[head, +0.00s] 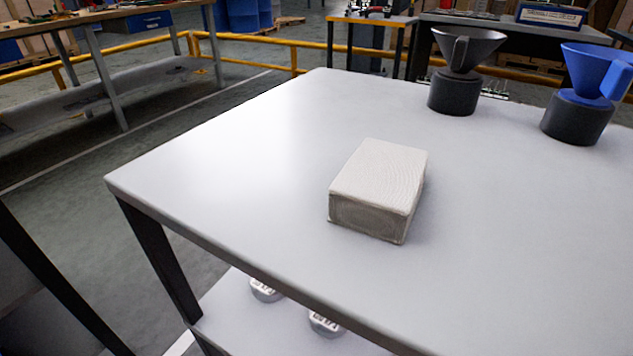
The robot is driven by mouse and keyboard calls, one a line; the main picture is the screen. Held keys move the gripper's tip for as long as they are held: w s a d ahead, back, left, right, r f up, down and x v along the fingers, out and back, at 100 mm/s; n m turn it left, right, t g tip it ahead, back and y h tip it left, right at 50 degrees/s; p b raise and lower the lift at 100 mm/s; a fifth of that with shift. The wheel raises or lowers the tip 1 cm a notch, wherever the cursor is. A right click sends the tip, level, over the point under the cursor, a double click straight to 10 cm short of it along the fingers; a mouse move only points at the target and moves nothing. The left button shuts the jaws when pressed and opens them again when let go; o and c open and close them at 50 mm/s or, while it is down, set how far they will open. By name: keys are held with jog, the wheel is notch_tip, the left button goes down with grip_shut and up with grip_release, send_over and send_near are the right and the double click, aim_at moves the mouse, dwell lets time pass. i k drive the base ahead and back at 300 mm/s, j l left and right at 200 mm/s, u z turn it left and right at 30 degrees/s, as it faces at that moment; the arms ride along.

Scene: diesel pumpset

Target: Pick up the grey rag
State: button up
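The grey rag (379,181) is a pale grey, folded, box-like block with a fine textured top. It lies flat on the light grey table (230,150), near the middle of the visible top and apart from everything else on it. Its front side is in shadow and shows folded layers. My gripper is not in view.
A dark grey funnel (464,50) and a blue funnel (597,72) stand on dark round bases at the table's back right. Metal weights (265,290) sit on the shelf below. The tabletop around the rag is clear. Yellow rails (262,40) and workbenches stand behind.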

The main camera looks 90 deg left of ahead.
aim_at(377, 192)
jog(key=j+u, duration=0.1)
jog(key=u, duration=0.7)
